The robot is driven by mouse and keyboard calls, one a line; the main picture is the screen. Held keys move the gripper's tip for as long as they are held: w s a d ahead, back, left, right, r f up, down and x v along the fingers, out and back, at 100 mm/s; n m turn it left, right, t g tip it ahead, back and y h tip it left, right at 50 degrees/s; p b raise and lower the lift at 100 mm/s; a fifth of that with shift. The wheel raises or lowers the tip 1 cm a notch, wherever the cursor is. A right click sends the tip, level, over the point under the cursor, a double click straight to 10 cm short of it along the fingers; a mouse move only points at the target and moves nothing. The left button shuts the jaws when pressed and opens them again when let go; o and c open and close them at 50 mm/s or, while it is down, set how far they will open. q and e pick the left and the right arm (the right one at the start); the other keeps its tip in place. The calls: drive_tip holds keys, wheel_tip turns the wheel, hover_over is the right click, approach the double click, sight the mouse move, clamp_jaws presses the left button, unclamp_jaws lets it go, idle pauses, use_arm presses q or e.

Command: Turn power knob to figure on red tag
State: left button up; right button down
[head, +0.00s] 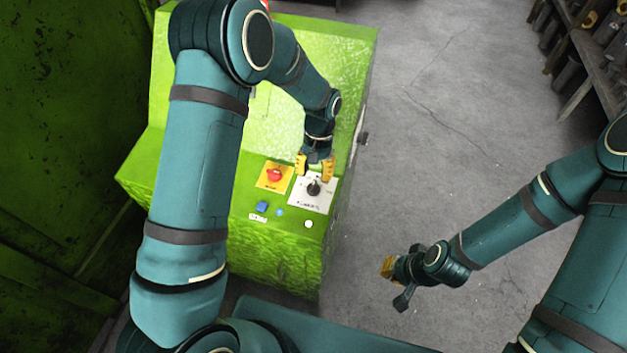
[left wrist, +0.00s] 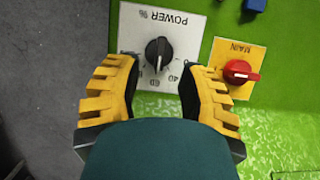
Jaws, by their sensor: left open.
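The black power knob (head: 314,188) sits on a white plate (head: 303,197) on the green control box. In the left wrist view the knob (left wrist: 158,52) is on the plate (left wrist: 130,30), lettered "POWER %" and upside down, with figures partly legible. Its grip bar looks roughly upright there; the exact setting is too small to read. My left gripper (head: 314,168) is open, its yellow fingers at either side of the knob and apart from it.
A red main switch (head: 274,175) on a yellow plate is beside the knob plate. A blue button (head: 262,207) and a white round one (head: 308,224) are nearer the front. A shelf (head: 590,60) stands at the upper right. Grey floor is clear between.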

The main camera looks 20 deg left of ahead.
use_arm(q)
drive_tip(key=v, duration=0.7)
drive_tip(key=shift+r, duration=0.4)
